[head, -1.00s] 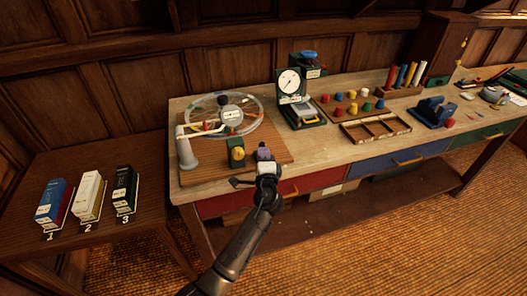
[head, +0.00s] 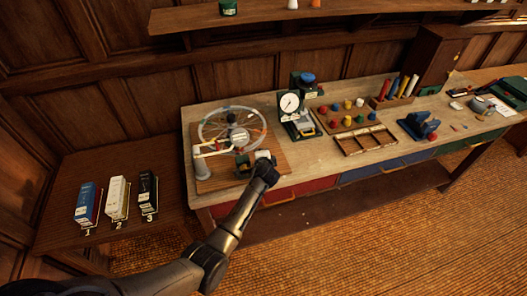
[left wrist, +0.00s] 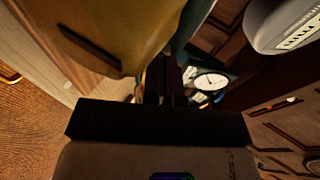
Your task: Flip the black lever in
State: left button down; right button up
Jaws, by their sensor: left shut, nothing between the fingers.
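A wheel device (head: 258,122) with a spoked rim and a labelled grey hub (head: 238,136) stands on a wooden board (head: 205,185) at the bench's left end. A small dark green box (head: 243,161) sits at the board's front. My left gripper (head: 262,157) is beside this box, its fingers mostly hidden by my wrist. In the left wrist view its fingers (left wrist: 166,88) are shut and empty. A large yellow rounded thing (left wrist: 130,25) is close to them, with a dark bar (left wrist: 88,48) in front of it. I cannot tell whether that bar is the black lever. My right gripper is out of view.
A dial gauge (head: 290,104) stands right of the wheel. Beyond it are a board with coloured pegs (head: 335,126), a shallow wooden tray (head: 367,140) and a blue fixture (head: 418,126). Several numbered boxes stand on the left side table (head: 60,195).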

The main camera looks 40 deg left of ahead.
pick_arm(q)
jog(key=shift+w+a+r+p, duration=0.1)
jog(key=shift+w+a+p, duration=0.2)
jog(key=shift+a+p, duration=0.2)
jog(key=shift+a+f, duration=0.15)
jog(key=shift+f, duration=0.1)
dwell(0.3)
jog(key=shift+r+p, duration=0.2)
jog(key=shift+p, duration=0.2)
jog(key=r+p+v, duration=0.1)
jog(key=p+v, duration=0.3)
jog(key=v, duration=0.9)
jog(key=shift+r+h+p, duration=0.3)
jog(key=shift+r+p, duration=0.1)
jog(key=shift+r, duration=0.1)
